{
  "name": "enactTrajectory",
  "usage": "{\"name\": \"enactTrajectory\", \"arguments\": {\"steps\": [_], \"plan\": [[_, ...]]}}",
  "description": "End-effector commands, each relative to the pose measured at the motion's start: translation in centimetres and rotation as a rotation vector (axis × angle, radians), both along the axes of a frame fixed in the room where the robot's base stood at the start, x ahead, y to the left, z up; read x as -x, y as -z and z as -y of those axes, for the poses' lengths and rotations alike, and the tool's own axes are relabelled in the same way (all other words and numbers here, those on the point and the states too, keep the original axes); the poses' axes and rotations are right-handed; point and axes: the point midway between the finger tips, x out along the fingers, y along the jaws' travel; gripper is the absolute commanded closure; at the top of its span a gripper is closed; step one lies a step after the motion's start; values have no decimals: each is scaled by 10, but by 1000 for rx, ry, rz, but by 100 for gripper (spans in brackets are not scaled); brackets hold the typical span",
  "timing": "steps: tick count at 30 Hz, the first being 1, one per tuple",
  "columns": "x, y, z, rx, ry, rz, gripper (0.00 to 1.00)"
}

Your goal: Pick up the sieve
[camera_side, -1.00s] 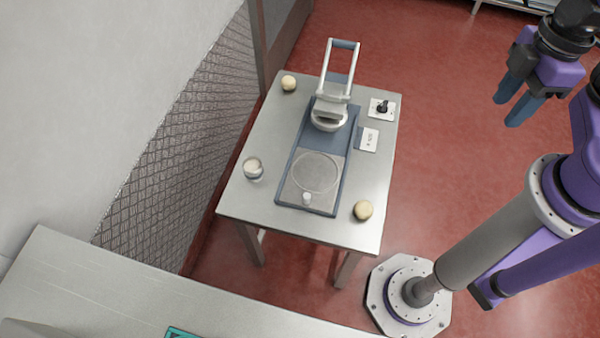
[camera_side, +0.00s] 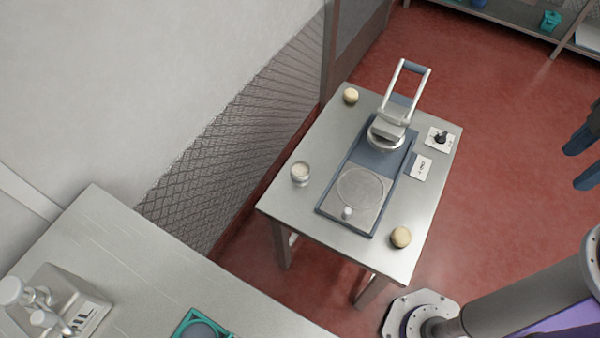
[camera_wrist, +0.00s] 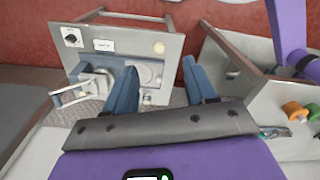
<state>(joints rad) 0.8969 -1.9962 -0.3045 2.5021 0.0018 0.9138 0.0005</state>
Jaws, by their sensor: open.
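I cannot make out a sieve for certain in either view. A teal square frame with a grey-blue round middle (camera_side: 203,328) is cut off at the bottom edge of the side view; I cannot tell what it is. My gripper (camera_wrist: 160,66) is open and empty, with its two blue fingers apart in the wrist view. In the side view my gripper (camera_side: 583,162) shows only in part at the right edge, well apart from the small table.
A small metal table (camera_side: 285,198) carries a press with a raised handle (camera_side: 388,128), several pale balls or cups and a black knob (camera_side: 440,137). A long counter (camera_side: 140,265) holds a grey device (camera_side: 62,300). Orange and green round items (camera_wrist: 295,110) are at right in the wrist view.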

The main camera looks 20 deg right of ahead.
Motion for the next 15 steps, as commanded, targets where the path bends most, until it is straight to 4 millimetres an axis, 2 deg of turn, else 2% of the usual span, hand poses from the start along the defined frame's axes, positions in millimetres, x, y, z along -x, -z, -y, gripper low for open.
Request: {"name": "enactTrajectory", "arguments": {"steps": [1, 3, 11, 15], "plan": [[0, 0, 0, 0, 0, 0, 27], [0, 0, 0, 0, 0, 0, 11], [0, 0, 0, 0, 1, 0, 11], [-12, 1, -10, -3, 15, 8, 11]]}}
